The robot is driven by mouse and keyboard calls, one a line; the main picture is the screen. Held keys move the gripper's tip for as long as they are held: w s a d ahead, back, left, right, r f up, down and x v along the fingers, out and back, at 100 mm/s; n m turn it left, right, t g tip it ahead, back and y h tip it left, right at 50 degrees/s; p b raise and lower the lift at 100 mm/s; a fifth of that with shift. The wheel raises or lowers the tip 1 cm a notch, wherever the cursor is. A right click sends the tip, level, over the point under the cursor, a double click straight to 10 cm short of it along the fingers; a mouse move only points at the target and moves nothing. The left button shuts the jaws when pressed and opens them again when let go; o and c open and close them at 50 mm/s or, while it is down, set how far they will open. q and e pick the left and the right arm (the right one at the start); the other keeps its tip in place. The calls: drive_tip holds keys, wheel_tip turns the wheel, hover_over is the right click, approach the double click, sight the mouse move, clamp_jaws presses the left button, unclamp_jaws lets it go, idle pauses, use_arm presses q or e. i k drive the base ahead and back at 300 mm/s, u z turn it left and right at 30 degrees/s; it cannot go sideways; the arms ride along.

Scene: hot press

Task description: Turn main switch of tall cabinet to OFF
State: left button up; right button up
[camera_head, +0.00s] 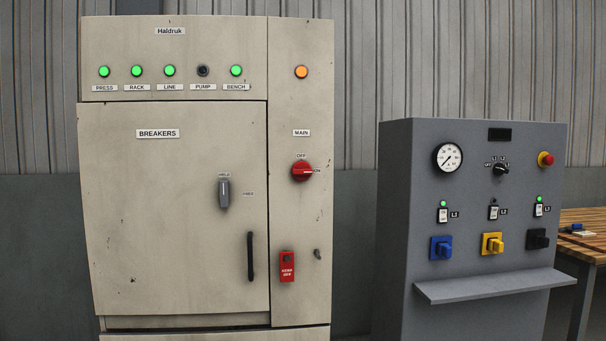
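The tall beige cabinet (180,230), labelled Haldruk, stands at the left and centre of the head view. Its red round main switch (302,171) sits on the narrow right panel under the MAIN label (302,133). OFF is marked above the knob and ON to its right. The knob's light pointer line lies level, towards ON. The orange lamp (301,72) above it looks lit. Neither of my grippers shows in this view.
The breaker door has a grey latch handle (223,194) and a black pull (251,257). A red tag (287,266) hangs below the main switch. A grey console (470,290) with a shelf stands at right, beside a wooden table (585,217).

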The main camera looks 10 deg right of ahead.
sight(301, 170)
drive_tip(key=u, duration=0.25)
drive_tip(key=i, duration=1)
drive_tip(key=u, duration=0.1)
